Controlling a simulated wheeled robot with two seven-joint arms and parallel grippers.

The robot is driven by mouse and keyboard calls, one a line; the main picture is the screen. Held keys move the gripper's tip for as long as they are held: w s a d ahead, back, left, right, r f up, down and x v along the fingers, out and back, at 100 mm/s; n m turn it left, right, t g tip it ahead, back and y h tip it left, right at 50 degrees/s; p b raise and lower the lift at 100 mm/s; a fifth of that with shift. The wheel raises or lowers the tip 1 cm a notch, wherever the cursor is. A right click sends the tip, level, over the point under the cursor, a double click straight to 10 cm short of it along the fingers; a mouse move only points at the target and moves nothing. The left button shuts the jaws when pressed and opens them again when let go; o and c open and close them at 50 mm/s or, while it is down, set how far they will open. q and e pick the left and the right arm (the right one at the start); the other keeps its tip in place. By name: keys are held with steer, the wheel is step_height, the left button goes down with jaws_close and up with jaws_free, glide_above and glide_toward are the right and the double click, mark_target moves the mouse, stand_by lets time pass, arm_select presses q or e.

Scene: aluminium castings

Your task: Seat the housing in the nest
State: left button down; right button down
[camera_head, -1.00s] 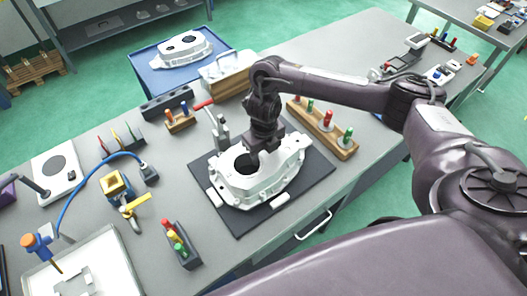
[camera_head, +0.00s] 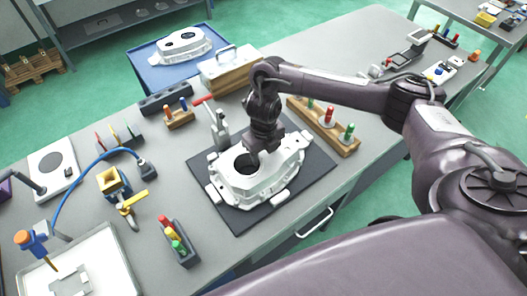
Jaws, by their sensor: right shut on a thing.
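The housing is a white aluminium casting (camera_head: 262,187) with a large round opening, over the dark mat (camera_head: 313,178) near the bench's front edge. My right gripper (camera_head: 252,157) reaches down from above and is shut on the housing at the rim of its opening. Its fingertips are partly hidden there. The nest lies beneath the housing and is mostly covered, so I cannot tell whether the housing rests fully in it. My left gripper is out of view.
A red-handled clamp (camera_head: 219,128) stands close behind the housing. A wooden peg rack (camera_head: 343,146) is to its right. A small block with coloured pegs (camera_head: 180,246) stands front left. A second casting (camera_head: 183,46) sits on the blue cart (camera_head: 150,80) behind.

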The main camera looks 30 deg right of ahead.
mark_target(264, 152)
steer(key=shift+w+f, duration=0.1)
steer(key=shift+f, duration=0.1)
steer(key=c, duration=0.9)
jaws_free()
steer(key=shift+o, duration=1.2)
steer(key=shift+s+f, duration=0.15)
steer(key=shift+s, duration=0.05)
step_height(264, 152, up, 8)
steer(key=shift+r+p, duration=0.1)
steer(key=shift+p, duration=0.65)
